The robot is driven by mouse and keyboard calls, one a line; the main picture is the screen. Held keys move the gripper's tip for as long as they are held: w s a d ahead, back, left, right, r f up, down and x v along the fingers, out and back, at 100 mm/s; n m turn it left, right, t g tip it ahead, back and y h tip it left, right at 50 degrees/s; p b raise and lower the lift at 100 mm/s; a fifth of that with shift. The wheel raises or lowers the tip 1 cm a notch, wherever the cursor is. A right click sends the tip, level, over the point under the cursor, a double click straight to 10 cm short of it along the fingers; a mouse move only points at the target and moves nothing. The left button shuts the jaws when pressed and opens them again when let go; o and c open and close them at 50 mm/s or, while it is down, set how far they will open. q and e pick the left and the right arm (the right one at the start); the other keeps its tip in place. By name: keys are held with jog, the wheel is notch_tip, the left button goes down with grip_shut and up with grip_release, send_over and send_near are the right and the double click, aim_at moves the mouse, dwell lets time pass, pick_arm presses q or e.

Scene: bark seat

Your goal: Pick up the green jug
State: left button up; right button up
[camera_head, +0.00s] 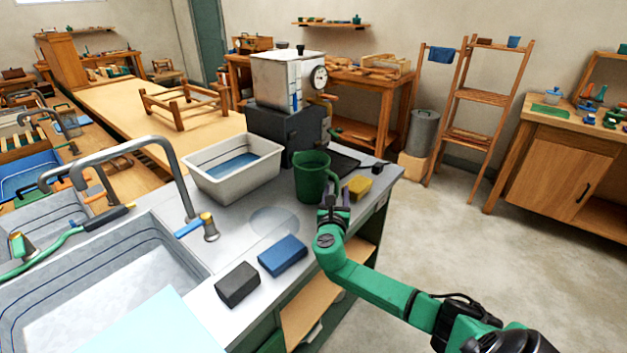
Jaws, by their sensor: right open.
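The green jug (312,176) stands upright on the grey counter, beside the white basin. Its handle is on the right side, facing my right arm. My right gripper (334,192) is at the jug's right side, close to the handle. Its fingers are open and small in the view, and I cannot tell whether they touch the jug or the handle. The green right arm comes in from the lower right. My left gripper is not in view.
A white basin (232,165) stands left of the jug. A yellow block (360,186) lies just right of it. A blue block (282,255) and a black block (238,285) lie nearer on the counter. A metal sink and tap fill the left. Open floor lies right.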

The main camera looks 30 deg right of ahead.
jog(key=shift+w+d+f, duration=0.1)
jog(key=shift+w, duration=0.1)
jog(key=shift+s, duration=0.1)
grip_shut()
dwell(1.1)
